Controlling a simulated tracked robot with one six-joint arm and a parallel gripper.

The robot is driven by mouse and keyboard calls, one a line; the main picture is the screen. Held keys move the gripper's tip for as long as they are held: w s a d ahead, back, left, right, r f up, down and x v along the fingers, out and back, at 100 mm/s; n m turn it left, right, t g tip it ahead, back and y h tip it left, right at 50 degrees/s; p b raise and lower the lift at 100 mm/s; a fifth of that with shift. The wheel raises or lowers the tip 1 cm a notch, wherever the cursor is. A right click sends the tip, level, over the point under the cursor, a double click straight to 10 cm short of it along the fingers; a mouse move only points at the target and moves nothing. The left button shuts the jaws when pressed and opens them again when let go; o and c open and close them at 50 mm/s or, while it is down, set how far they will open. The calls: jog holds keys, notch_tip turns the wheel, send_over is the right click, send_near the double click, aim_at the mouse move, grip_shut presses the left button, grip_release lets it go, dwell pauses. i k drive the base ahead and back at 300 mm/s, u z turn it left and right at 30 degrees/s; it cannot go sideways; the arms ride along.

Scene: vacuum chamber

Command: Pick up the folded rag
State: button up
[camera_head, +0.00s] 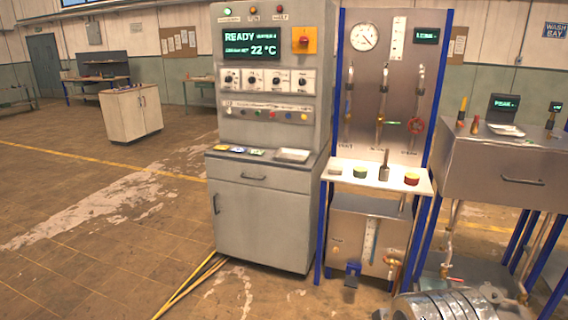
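I cannot tell for sure which thing is the folded rag. A pale, flat item (292,155) lies at the right end of the grey control cabinet's ledge (270,163) and may be a rag or a tray. Another pale, flat item (506,130) lies on the steel bench (490,155) at the right. Both are too small to make out. My gripper is not in view.
Metal cylindrical parts (455,305) fill the lower right. Open floor (110,220) lies left, with yellow hoses (190,287) beside the cabinet.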

aim_at(333, 169)
jog(key=u, duration=0.15)
jog(key=i, duration=2.4)
jog(key=z, duration=0.2)
jog(key=i, duration=1.15)
jog(key=z, duration=0.2)
